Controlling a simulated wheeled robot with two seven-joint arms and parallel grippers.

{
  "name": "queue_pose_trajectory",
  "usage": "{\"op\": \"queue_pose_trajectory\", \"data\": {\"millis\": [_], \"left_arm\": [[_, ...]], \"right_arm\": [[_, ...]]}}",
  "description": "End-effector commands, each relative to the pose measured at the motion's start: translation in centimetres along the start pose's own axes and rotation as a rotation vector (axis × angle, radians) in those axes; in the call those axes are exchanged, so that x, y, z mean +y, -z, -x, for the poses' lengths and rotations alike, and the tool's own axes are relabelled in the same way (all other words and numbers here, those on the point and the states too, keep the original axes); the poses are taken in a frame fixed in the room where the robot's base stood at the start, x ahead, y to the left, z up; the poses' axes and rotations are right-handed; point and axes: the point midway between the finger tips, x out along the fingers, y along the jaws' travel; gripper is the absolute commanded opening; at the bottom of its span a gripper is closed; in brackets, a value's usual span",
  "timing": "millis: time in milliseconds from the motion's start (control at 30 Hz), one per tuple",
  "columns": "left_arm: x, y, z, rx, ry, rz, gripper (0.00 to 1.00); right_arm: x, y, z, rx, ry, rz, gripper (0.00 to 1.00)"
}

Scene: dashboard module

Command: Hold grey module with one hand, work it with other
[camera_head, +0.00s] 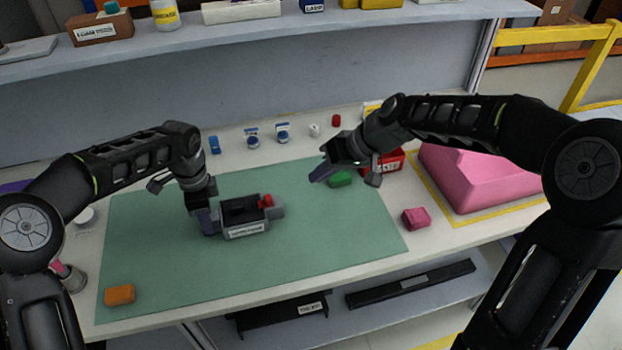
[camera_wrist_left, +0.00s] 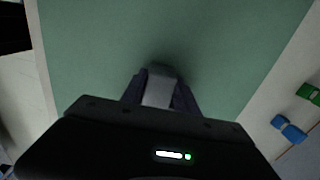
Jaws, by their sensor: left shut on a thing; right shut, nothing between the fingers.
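The grey module (camera_head: 245,231), a dark open-topped box with a white label on its front, sits on the green mat (camera_head: 330,240). In the left wrist view a light grey piece (camera_wrist_left: 159,88) shows between the left fingers; the rest of the module is hidden there. My right gripper (camera_head: 319,175) is shut and empty, to the right of the module and apart from it.
A green block (camera_head: 340,179) lies near the right gripper, with a red bin (camera_head: 390,162) behind. A pink block (camera_head: 416,218) and large pink tray (camera_head: 478,182) are at the right. An orange block (camera_head: 120,295) is front left. Several small parts line the back. The mat's front is mostly clear.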

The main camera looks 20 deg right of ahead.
Motion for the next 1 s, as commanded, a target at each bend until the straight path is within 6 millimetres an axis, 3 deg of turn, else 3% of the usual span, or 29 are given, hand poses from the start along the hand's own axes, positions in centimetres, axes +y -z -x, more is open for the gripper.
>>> {"op": "queue_pose_trajectory", "data": {"millis": [367, 400, 700, 1000], "left_arm": [[-0.04, -0.01, 0.04, 0.000, 0.001, 0.000, 0.00], [-0.04, -0.01, 0.04, 0.000, 0.001, 0.000, 0.38], [-0.02, -0.02, 0.03, 0.000, 0.001, 0.000, 0.61], [-0.04, -0.02, 0.20, 0.000, 0.001, 0.000, 0.61]], "right_arm": [[0.00, -0.03, 0.14, -0.001, 0.000, -0.001, 0.00], [0.00, -0.03, 0.14, -0.001, 0.000, -0.001, 0.00], [0.00, -0.02, 0.13, -0.001, 0.000, 0.000, 0.00], [0.00, -0.02, 0.13, -0.001, 0.000, 0.000, 0.00]]}}
